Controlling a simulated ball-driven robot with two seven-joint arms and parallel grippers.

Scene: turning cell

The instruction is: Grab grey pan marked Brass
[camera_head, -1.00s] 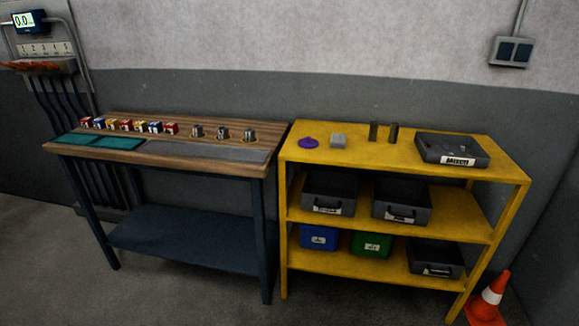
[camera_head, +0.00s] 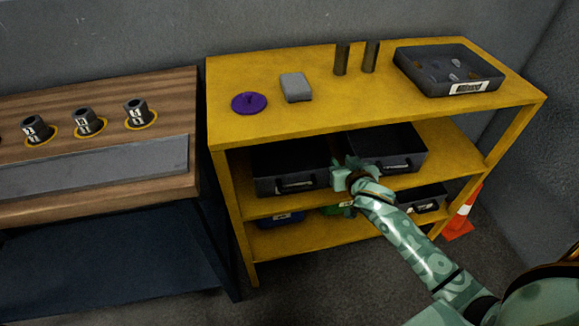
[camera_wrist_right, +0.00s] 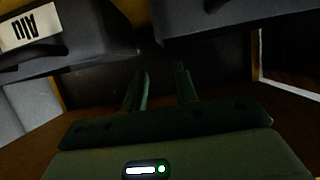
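Two dark grey pans with front handles stand on the middle shelf, a left pan (camera_head: 265,184) and a right pan (camera_head: 405,163). Their labels are too small to read in the head view, so I cannot tell which pan is marked Brass. My right gripper (camera_head: 345,168) is at the shelf front, between these two pans. In the right wrist view its fingers (camera_wrist_right: 161,82) stand apart with nothing visibly between them. That view shows a pan at upper left with an upside-down label (camera_wrist_right: 30,27) that seems to read Alu, and another dark pan (camera_wrist_right: 220,20) at upper right. My left gripper is out of view.
The yellow shelf (camera_head: 330,110) holds a purple disc (camera_head: 249,103), a grey block (camera_head: 295,87), two dark upright pieces and a labelled tray (camera_head: 485,88) on top. Blue and green bins are partly hidden below, near another dark pan (camera_head: 428,194). An orange cone (camera_head: 460,222) stands at right.

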